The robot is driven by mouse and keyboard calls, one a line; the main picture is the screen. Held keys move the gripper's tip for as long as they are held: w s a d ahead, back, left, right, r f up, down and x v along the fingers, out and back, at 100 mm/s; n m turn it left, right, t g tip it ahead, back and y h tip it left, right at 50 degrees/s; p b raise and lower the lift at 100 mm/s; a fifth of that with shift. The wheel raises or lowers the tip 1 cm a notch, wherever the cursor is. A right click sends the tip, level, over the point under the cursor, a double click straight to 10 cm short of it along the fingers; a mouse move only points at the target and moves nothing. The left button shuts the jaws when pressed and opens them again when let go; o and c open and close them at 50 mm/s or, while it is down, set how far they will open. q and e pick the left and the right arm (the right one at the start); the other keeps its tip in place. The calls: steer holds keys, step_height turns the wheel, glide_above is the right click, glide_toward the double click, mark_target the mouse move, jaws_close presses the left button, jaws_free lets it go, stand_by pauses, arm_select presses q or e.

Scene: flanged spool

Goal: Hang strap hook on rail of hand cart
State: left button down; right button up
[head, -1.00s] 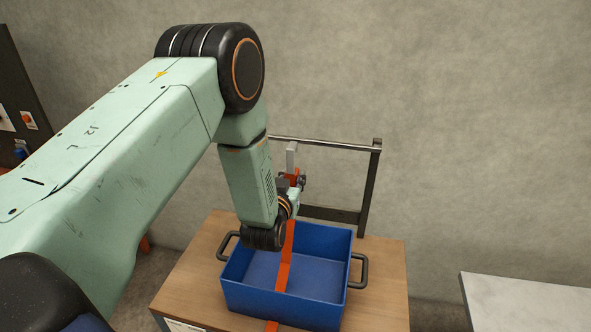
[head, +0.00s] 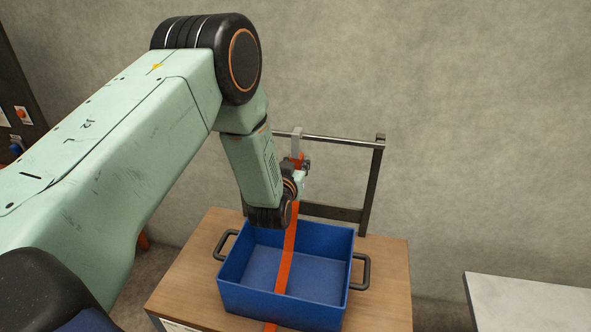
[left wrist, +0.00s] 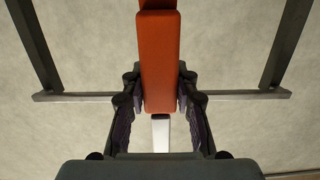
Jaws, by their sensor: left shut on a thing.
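The strap hook is a grey metal piece (head: 297,141) on an orange-red body, with an orange strap (head: 287,258) running down from it across the blue box. My left gripper (head: 302,165) is shut on the orange body (left wrist: 160,62), which shows between its two fingers in the left wrist view. The cart's rail (head: 338,143) is a thin metal bar between dark posts at the back. In the head view the hook's top stands slightly above the rail line and overlaps it. I cannot tell whether they touch. My right gripper is out of view.
The blue box (head: 231,285) with dark handles sits on the wooden cart deck (head: 388,290), under my left wrist. A pale table (head: 530,305) stands at the lower right. A grey wall is behind the rail.

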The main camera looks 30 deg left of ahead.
mark_target(301, 154)
arm_select(q)
steer(key=shift+w+a, duration=0.15)
steer(key=shift+w, duration=0.2)
steer(key=shift+w+r+b, duration=0.3)
steer(key=shift+w+b, duration=0.2)
steer(key=shift+w, duration=0.1)
steer(key=shift+b+x, duration=0.55)
steer(key=shift+x, duration=0.9)
steer(key=shift+w+a+f+b, duration=0.1)
steer(key=shift+w+f+b, duration=0.3)
steer(key=shift+b, duration=0.35)
steer(key=shift+w+a+f+b, duration=0.1)
steer(key=shift+f+b, duration=0.5)
steer(key=shift+f, duration=0.35)
steer(key=shift+r, duration=0.15)
